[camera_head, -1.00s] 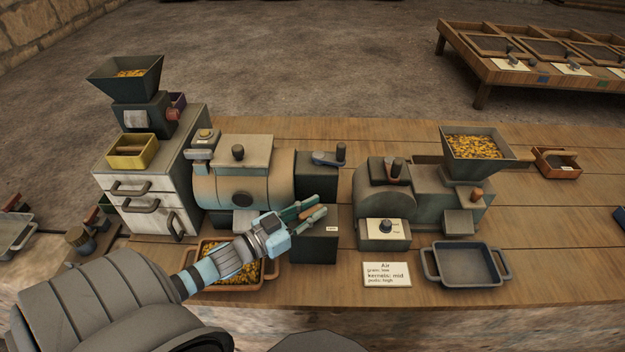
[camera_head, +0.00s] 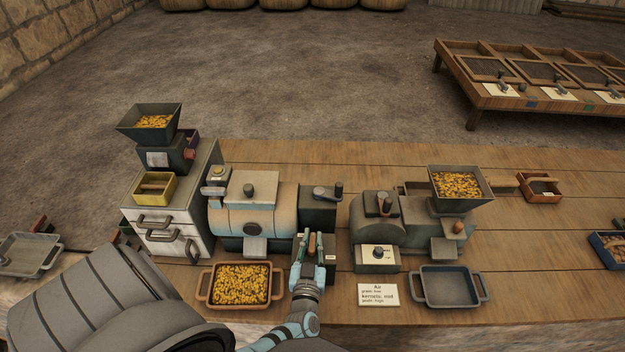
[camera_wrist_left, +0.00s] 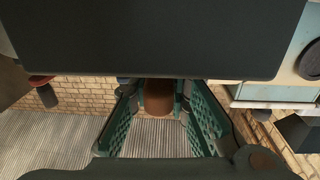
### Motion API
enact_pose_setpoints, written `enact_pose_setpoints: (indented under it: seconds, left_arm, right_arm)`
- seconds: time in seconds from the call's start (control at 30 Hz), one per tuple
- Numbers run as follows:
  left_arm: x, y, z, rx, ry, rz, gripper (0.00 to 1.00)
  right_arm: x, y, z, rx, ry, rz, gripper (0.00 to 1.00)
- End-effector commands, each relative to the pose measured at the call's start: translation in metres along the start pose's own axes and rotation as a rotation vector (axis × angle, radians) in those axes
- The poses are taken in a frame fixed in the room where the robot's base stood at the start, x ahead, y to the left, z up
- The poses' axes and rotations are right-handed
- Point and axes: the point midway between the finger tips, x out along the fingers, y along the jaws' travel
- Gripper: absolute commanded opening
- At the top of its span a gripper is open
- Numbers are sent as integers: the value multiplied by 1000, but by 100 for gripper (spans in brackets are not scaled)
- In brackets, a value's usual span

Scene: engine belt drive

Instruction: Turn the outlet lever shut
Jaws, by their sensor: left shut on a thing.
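My left gripper (camera_head: 312,246) is in front of the dark box at the right end of the drum machine (camera_head: 255,209). Its fingers are closed around a brown upright grip (camera_head: 312,242), which looks like the outlet lever's handle. In the left wrist view the brown rounded grip (camera_wrist_left: 158,97) sits between the two green finger pads (camera_wrist_left: 160,115). The rest of the lever is hidden by the fingers and the dark box (camera_wrist_left: 150,40). How far the lever is turned cannot be told. My right gripper is not in view.
A tray of yellow kernels (camera_head: 209,289) stands left of my gripper. Right of it are a second machine (camera_head: 378,210), a label card (camera_head: 378,295) and an empty blue-grey tray (camera_head: 427,287). A crank (camera_head: 325,192) sits atop the dark box.

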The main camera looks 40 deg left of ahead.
Motion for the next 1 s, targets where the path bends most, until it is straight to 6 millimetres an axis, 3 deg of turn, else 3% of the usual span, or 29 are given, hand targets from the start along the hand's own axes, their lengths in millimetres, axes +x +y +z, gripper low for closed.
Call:
enact_pose_setpoints:
  seconds: [0.7, 0.73, 0.83, 1.0]
  left_arm:
    - [2, 0, -3, -2, 9, -85, 0]
    - [2, 0, -3, -2, 10, -85, 20]
    - [2, 0, -2, -1, 8, -85, 36]
    - [1, 0, -1, -1, 6, -84, 37]
  right_arm:
    - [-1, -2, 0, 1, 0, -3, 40]
    - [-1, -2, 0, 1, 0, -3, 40]
    - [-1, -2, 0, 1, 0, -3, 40]
    - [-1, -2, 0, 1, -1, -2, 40]
